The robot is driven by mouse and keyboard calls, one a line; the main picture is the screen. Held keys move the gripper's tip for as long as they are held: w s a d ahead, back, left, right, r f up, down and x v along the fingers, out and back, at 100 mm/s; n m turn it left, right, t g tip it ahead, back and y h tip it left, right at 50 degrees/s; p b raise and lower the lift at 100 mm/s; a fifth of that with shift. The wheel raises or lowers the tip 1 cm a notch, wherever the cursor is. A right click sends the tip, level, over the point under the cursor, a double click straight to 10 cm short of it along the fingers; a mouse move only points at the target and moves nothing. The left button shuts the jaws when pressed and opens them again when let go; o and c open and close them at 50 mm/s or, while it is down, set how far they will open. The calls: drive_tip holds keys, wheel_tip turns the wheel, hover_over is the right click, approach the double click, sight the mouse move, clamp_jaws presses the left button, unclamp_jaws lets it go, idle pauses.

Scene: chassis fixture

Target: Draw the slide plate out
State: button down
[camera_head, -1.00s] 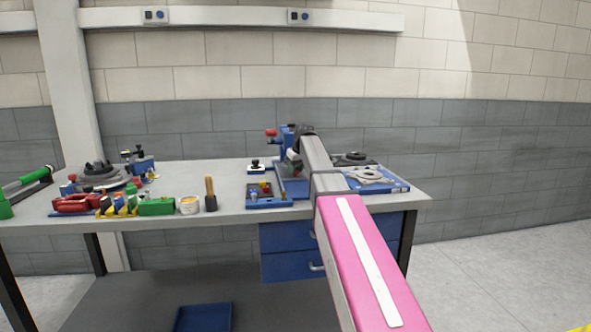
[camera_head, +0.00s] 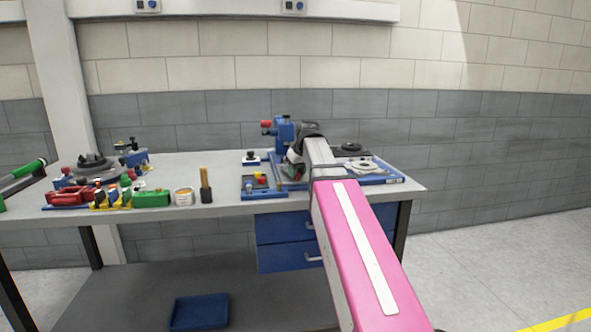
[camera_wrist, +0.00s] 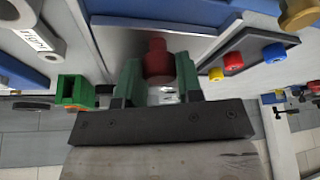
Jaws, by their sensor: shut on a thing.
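In the wrist view, my gripper (camera_wrist: 158,63) has its green fingers shut on a red knob (camera_wrist: 157,46). The knob stands at the edge of a grey metal plate (camera_wrist: 115,42), apparently the slide plate. A blue part shows beyond the plate. In the head view, my gripper (camera_head: 295,158) is at the blue fixture (camera_head: 286,134) on the bench, partly hidden behind my wrist. The plate and the held knob cannot be made out clearly there.
A small blue tray (camera_head: 263,195) with coloured knobs lies left of my gripper. A blue board (camera_head: 390,180) with round grey parts lies to the right. A brush (camera_head: 206,185), a tub (camera_head: 184,197) and a green block (camera_head: 152,198) stand further left.

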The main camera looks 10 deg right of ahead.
drive_tip(key=shift+s, duration=0.25)
drive_tip(key=c, duration=0.8)
unclamp_jaws()
drive_tip(key=shift+s, duration=0.1)
drive_tip(key=shift+r, duration=0.1)
drive_tip(key=v, duration=1)
drive_tip(key=shift+r, duration=0.3)
drive_tip(key=shift+s, duration=0.1)
